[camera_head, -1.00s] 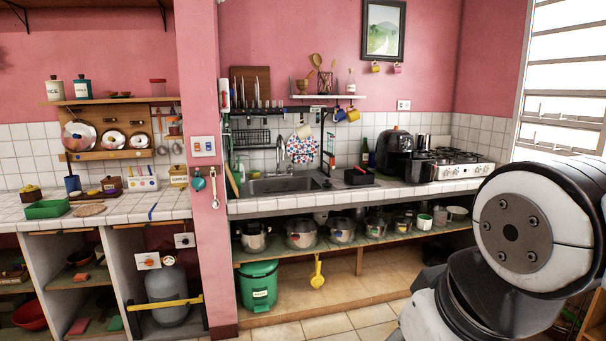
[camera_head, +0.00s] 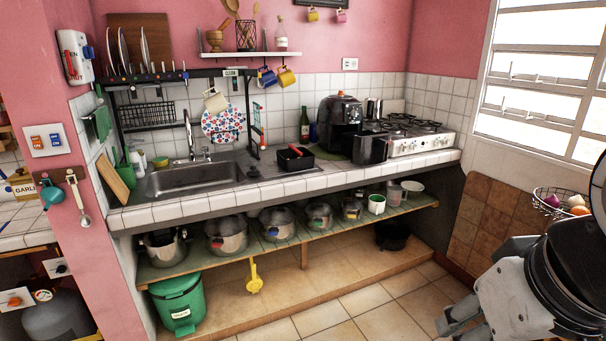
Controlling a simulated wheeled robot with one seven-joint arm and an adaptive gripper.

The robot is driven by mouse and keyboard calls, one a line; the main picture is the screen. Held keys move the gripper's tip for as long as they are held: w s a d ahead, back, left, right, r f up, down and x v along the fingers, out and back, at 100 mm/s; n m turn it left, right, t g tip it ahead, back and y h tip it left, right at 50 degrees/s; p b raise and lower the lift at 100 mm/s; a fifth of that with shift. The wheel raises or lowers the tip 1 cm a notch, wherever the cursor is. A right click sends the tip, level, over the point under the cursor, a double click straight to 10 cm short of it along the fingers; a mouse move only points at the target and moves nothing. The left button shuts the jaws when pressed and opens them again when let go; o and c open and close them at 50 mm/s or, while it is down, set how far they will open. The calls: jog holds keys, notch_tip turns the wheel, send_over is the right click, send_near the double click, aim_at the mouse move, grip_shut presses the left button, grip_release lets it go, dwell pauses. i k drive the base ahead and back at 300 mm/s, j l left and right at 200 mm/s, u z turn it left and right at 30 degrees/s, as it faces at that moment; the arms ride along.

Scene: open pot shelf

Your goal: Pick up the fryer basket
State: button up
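A black open-topped box (camera_head: 295,159) with a reddish handle stands on the tiled counter, right of the sink; it looks like the fryer basket. A black air fryer (camera_head: 340,125) stands farther right, against the wall. A dark grey box (camera_head: 372,149) stands in front of it at the counter edge; I cannot tell whether it belongs to the fryer. My arm shows at the lower right. Grey finger-like parts of my gripper (camera_head: 458,322) show at its lower left, low over the floor and far from the counter. Their opening is unclear.
A steel sink (camera_head: 195,178) lies left of the black box and a stove (camera_head: 415,137) to the right. Pots line the shelf (camera_head: 300,243) below. A green bin (camera_head: 177,302) stands at lower left. A wire basket (camera_head: 562,203) hangs or stands at right. The tiled floor (camera_head: 375,308) ahead is clear.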

aim_at(294, 164)
jog(key=i+l, duration=0.1)
jog(key=i, duration=0.5)
jog(key=i+l+u, duration=0.1)
jog(key=i, duration=0.55)
jog(key=i+l, duration=0.15)
jog(key=i, duration=0.45)
jog(key=i+l+u, duration=0.15)
jog(key=i+u, duration=0.25)
jog(key=i+l+u, duration=0.8)
jog(key=i+j, duration=0.05)
